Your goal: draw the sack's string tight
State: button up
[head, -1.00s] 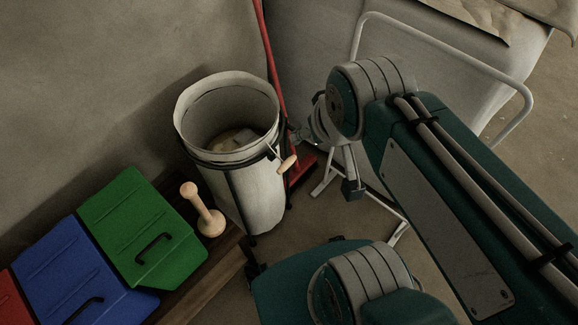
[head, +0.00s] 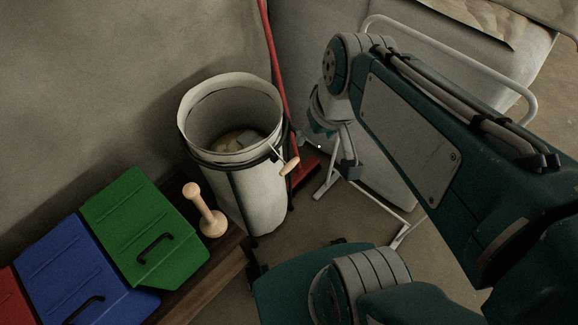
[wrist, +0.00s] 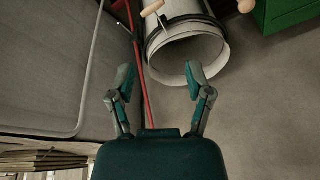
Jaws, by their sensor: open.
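The sack (head: 262,197) is a pale, open-topped cylinder in a dark frame, with light-coloured contents at its bottom. A string (head: 277,152) hangs from its right rim and ends in a wooden toggle (head: 289,165). My gripper (head: 325,153) is open and empty, just right of the toggle, apart from it. In the wrist view, the spread fingers (wrist: 159,73) point toward the sack (wrist: 186,48), whose mouth lies beyond the right finger. The toggle (wrist: 152,8) shows at the top edge, beyond the fingertips and between their lines. The string is only partly visible.
Green (head: 143,225) and blue (head: 82,272) bins and part of a red one (head: 8,300) stand at left. A wooden peg (head: 204,210) stands between the green bin and sack. A red pole (head: 272,52) and white-framed cart (head: 450,48) stand behind my gripper.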

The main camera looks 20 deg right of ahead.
jog(key=w+d+f+g+y, duration=0.1)
jog(key=w+f+g+y, duration=0.35)
jog(key=f, duration=0.25)
jog(key=m+t+y, duration=0.5)
jog(key=t+y, duration=0.1)
jog(key=y, duration=0.5)
send_near(289, 167)
jog(key=x, duration=0.6)
jog(key=f+x, duration=0.1)
jog(key=x, duration=0.3)
jog(key=shift+w+f, duration=0.1)
jog(key=shift+w, duration=0.25)
jog(key=shift+d, duration=0.1)
grip_shut()
